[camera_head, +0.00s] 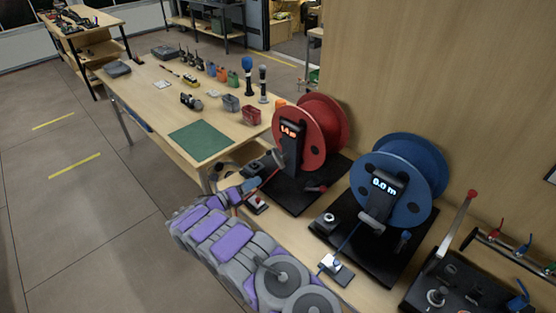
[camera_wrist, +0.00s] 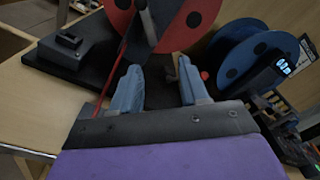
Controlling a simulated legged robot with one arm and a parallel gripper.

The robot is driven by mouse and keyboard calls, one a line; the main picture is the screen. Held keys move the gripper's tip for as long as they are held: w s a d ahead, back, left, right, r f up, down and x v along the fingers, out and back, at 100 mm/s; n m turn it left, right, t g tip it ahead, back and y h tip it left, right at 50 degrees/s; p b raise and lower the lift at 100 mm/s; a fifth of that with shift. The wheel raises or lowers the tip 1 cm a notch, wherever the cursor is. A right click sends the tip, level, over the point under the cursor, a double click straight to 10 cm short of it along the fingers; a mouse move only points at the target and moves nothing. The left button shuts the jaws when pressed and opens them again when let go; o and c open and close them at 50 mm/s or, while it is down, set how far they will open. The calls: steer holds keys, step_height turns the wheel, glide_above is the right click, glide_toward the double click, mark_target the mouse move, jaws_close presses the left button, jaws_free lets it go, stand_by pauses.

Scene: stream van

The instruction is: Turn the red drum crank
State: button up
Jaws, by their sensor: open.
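The red drum (camera_head: 331,117) stands upright on a black base, with a lit display (camera_head: 289,130) that seems to read 1.4 m. It also shows at the top of the wrist view (camera_wrist: 195,14). A grey crank part (camera_head: 277,158) shows at its front, close to my gripper (camera_head: 262,178). In the wrist view my gripper (camera_wrist: 158,88) is open, its two blue-grey fingers apart below the red drum. A grey bar (camera_wrist: 148,22) runs down the drum's face toward the gap between the fingers. I cannot tell whether either finger touches the crank.
A blue drum (camera_head: 414,165) reading 0.0 m stands to the right. A red line (camera_wrist: 116,70) runs down left of the fingers in the wrist view. A control box with a red-tipped lever (camera_head: 472,195) is at the right. The green mat (camera_head: 199,140) is clear.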

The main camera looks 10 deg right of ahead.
mark_target(278, 163)
steer(key=shift+n+t, duration=0.3)
steer(key=shift+n, duration=0.2)
steer(key=b+x, duration=0.1)
steer(key=x, duration=0.4)
steer(key=w+f+b+x, duration=0.1)
steer(key=x, duration=0.4)
steer(key=a+b+x, duration=0.1)
steer(key=x, duration=0.5)
steer(key=shift+w+d+f, duration=0.1)
steer(key=shift+w+f, duration=0.1)
steer(key=shift+c, duration=0.3)
jaws_close()
